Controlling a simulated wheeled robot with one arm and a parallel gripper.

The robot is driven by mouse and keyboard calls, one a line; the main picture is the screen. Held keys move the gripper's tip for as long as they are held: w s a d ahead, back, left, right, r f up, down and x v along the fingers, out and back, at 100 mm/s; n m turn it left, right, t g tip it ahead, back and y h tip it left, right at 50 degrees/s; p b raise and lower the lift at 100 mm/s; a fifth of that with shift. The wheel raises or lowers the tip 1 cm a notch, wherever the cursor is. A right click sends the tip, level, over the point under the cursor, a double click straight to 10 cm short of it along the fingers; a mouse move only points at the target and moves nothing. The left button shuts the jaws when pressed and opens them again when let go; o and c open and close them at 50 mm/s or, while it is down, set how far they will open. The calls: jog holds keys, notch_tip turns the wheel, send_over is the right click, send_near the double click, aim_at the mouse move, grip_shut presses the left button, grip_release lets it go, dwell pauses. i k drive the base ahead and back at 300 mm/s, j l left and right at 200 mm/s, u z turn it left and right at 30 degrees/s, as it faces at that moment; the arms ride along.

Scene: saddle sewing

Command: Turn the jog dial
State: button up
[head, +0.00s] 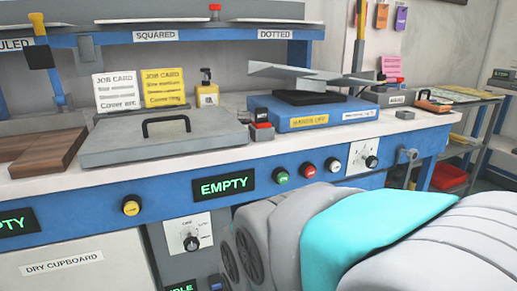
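No dial in the head view carries a readable jog label. One black dial (371,161) sits on a small white plate (358,152) at the right of the blue bench front. A second black dial (191,243) sits on a larger white panel (188,234) lower down, left of my arm; its markings are too small to read. A yellow round knob (130,207) is on the bench front further left. My grey and teal arm fills the lower right, in front of the bench. My gripper is not in view, so its fingers cannot be seen.
Green (281,176), red (308,170) and white (333,165) buttons sit right of an "EMPTY" display (223,185). Above are a grey lidded plate (165,138), job cards (163,87) and a blue platform (310,112). A grey valve-like fitting (408,157) sticks out at right.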

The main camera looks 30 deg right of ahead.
aim_at(372, 163)
jog(key=z, duration=1.55)
